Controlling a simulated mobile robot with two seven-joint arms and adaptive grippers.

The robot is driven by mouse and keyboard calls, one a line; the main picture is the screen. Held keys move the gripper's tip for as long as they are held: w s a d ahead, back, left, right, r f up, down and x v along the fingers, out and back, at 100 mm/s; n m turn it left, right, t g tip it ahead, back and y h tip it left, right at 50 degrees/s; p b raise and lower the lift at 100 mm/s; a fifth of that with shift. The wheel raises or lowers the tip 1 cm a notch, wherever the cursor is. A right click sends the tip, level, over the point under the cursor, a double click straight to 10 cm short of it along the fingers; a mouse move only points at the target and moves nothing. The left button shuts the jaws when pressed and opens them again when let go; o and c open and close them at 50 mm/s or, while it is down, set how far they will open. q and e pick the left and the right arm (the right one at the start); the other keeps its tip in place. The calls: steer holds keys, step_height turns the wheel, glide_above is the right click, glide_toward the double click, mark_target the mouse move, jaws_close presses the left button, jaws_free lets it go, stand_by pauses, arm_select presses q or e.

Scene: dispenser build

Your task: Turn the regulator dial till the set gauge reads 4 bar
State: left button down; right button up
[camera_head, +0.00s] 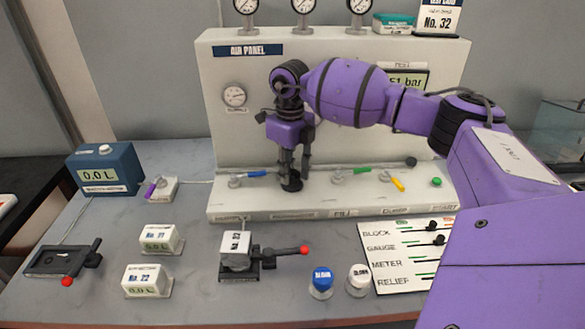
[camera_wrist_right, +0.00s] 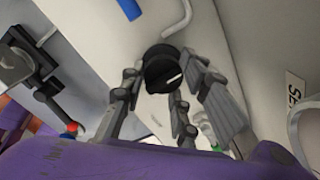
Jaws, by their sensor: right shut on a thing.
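The regulator dial (camera_head: 291,185) is a black knob on the ledge of the white air panel (camera_head: 340,60). My right gripper (camera_head: 292,172) points down at it, its fingers closed on the dial. In the wrist view the dial (camera_wrist_right: 163,70) sits between the fingers (camera_wrist_right: 165,88), with a white pointer line on its top. A plate reading "SE" (camera_wrist_right: 294,88) and part of a round white rim (camera_wrist_right: 306,122) show at the right edge there; no needle reading is visible. In the head view my arm covers the panel's middle. My left gripper is not in view.
A small gauge (camera_head: 234,95) is on the panel's left; its reading is too small. A display (camera_head: 409,82) partly behind my arm ends in "51 bar". Blue (camera_head: 257,173), green (camera_head: 362,170) and yellow (camera_head: 398,184) handles flank the dial. A red-tipped lever (camera_head: 305,251) stands in front.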

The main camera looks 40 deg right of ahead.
mark_target(290, 171)
steer(key=shift+s+a+f, duration=0.25)
steer(key=shift+a+f, duration=0.1)
steer(key=shift+f, duration=0.05)
steer(key=o, duration=1)
steer(key=shift+a, duration=0.1)
steer(key=shift+r, duration=0.1)
steer(key=shift+w+d+r, duration=0.1)
steer(key=shift+d, duration=0.1)
steer(key=shift+r, duration=0.2)
steer(key=shift+w+r, duration=0.1)
steer(key=shift+r, duration=0.15)
step_height(290, 171, up, 11)
steer(key=shift+r, duration=0.1)
